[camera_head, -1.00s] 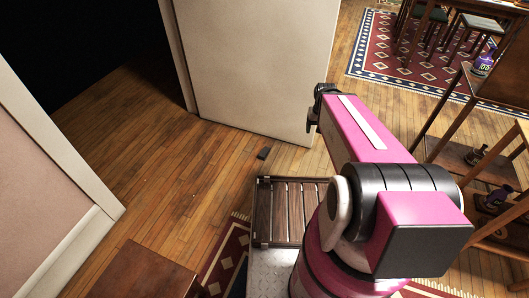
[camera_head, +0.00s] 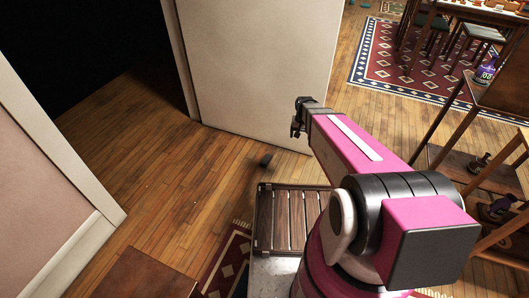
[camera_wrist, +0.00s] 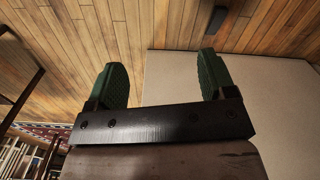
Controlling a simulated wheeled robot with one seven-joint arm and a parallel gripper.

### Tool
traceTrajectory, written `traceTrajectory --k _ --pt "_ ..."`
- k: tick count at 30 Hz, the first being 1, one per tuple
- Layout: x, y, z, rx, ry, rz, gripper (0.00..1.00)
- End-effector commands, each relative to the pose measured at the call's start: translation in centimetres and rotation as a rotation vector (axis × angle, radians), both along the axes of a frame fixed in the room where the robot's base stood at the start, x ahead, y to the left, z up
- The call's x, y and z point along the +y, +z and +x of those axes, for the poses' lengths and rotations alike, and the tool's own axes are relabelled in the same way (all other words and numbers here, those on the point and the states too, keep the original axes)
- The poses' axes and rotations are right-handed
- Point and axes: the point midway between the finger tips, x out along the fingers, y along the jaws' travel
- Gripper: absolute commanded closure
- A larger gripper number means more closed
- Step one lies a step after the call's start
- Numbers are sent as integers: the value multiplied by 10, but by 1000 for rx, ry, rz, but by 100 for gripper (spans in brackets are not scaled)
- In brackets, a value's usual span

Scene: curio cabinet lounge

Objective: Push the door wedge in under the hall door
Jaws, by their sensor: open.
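The door wedge (camera_head: 266,160) is a small dark block on the wooden floor, a short way in front of the bottom edge of the pale hall door (camera_head: 260,65). A gap of bare floor shows between wedge and door. The wedge also shows as a dark block at the top of the wrist view (camera_wrist: 181,14). My gripper (camera_head: 298,118) is up in front of the door, above and to the right of the wedge. In the wrist view its two green fingers (camera_wrist: 163,70) are wide apart with nothing between them. The door face (camera_wrist: 275,95) is behind the right finger.
A slatted wooden tray (camera_head: 285,262) lies in front of my arm. A brown box-like top (camera_head: 145,278) is at the lower left. A wooden shelf rack (camera_head: 455,160) stands at right. A pink wall (camera_head: 35,200) is at left. Floor left of the wedge is clear.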

Motion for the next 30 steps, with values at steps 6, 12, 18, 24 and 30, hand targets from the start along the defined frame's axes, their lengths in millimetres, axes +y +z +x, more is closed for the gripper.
traceTrajectory --k 6,12,18,24,30 --pt "48 -86 75 3 -60 0 23" --pt "92 -164 125 3 -120 0 23" --pt "137 -242 163 4 -175 -1 23" --pt "169 -298 182 4 -214 -1 23" --pt "182 -319 188 3 -232 0 23"
